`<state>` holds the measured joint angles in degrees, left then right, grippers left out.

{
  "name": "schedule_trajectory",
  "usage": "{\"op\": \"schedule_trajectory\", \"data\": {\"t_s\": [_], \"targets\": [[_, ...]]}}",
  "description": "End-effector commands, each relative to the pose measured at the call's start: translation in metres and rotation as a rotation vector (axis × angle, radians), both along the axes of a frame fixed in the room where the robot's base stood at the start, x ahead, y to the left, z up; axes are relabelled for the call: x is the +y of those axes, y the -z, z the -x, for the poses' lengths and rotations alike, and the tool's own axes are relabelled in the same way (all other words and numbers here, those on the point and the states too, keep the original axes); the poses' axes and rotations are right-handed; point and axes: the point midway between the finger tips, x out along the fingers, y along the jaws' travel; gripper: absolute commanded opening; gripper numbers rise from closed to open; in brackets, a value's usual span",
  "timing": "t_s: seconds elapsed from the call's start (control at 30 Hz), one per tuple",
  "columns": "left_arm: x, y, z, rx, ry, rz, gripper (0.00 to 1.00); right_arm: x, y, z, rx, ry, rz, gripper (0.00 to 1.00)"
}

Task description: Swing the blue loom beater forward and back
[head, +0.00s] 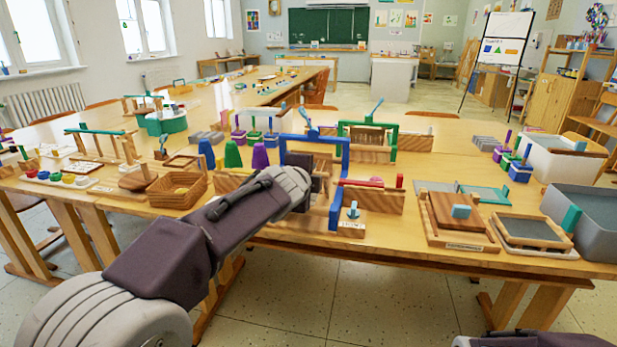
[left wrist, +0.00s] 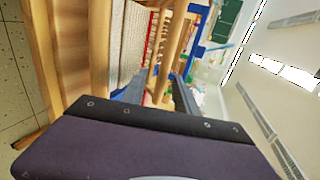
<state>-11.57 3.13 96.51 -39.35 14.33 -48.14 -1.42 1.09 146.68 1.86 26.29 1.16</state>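The blue loom beater (head: 344,165) is an upright blue frame on a small wooden loom (head: 372,199) at the front middle of the table. Its blue bars also show in the left wrist view (left wrist: 196,52). My left arm reaches in from the lower left, and my left gripper (head: 322,172) is at the beater frame, partly hidden by it. In the left wrist view two dark fingers (left wrist: 158,94) stand apart, with wooden loom parts beyond the gap. I cannot tell whether they touch the beater. My right gripper is out of view; only part of my right arm shows.
A green-framed loom (head: 394,140) stands just behind. Floor in front is clear.

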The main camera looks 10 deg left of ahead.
Motion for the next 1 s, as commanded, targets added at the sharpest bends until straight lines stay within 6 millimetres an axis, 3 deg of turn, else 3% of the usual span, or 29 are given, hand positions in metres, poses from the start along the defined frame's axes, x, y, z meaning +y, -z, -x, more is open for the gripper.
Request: {"op": "schedule_trajectory", "data": {"t_s": [0.2,0.5,0.6,1.0], "targets": [[0.0,-0.006,0.009,-0.003,0.001,0.0,0.36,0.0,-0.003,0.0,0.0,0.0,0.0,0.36],[0.002,-0.029,0.068,-0.003,0.001,0.0,0.36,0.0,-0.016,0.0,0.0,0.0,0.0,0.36],[0.002,-0.032,0.08,-0.001,0.002,0.001,0.36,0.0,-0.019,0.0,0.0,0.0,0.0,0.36],[0.003,-0.035,0.085,0.007,-0.005,0.002,0.36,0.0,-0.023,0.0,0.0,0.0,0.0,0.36]]}}
